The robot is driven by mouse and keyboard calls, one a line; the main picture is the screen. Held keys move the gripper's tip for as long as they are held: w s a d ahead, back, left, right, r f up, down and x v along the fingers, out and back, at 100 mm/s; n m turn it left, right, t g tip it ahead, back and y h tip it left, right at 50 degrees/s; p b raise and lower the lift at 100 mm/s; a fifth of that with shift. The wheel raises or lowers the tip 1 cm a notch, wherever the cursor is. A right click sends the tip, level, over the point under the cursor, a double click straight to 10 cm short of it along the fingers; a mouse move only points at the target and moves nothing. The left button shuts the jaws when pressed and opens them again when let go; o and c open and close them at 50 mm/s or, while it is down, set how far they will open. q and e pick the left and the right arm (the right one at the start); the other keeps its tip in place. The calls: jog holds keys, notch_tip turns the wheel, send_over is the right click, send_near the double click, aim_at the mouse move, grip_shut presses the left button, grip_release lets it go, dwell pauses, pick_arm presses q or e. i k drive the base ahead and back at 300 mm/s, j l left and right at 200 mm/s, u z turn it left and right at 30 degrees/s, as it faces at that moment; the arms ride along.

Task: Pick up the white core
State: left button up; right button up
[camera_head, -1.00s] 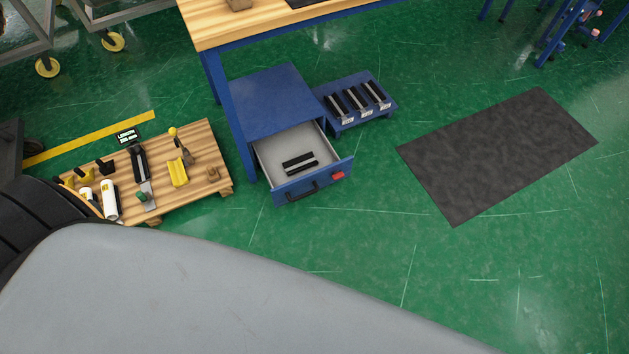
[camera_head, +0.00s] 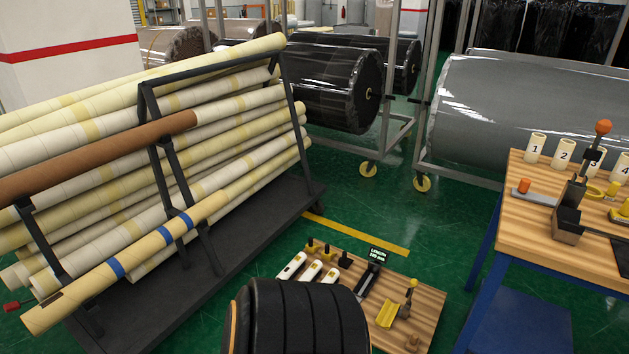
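Several long pale cores lie slanted on a black rack (camera_head: 240,250) at the left. One whitish core (camera_head: 60,141) with yellowish bands lies near the top, its middle crossed by a rack post. Other whitish and cream cores lie below it, partly hidden by one another. I cannot tell which is the white core of the task. A brown core (camera_head: 100,155) lies in front of them, and a cream core with blue bands (camera_head: 145,249) lies lowest at the front. Neither gripper shows in this view.
A wooden-topped workbench (camera_head: 520,222) stands at the right. Large wrapped rolls (camera_head: 325,85) on wheeled frames are behind.

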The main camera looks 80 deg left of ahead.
aim_at(293, 265)
jog(key=u, duration=2.8)
jog(key=i, duration=0.1)
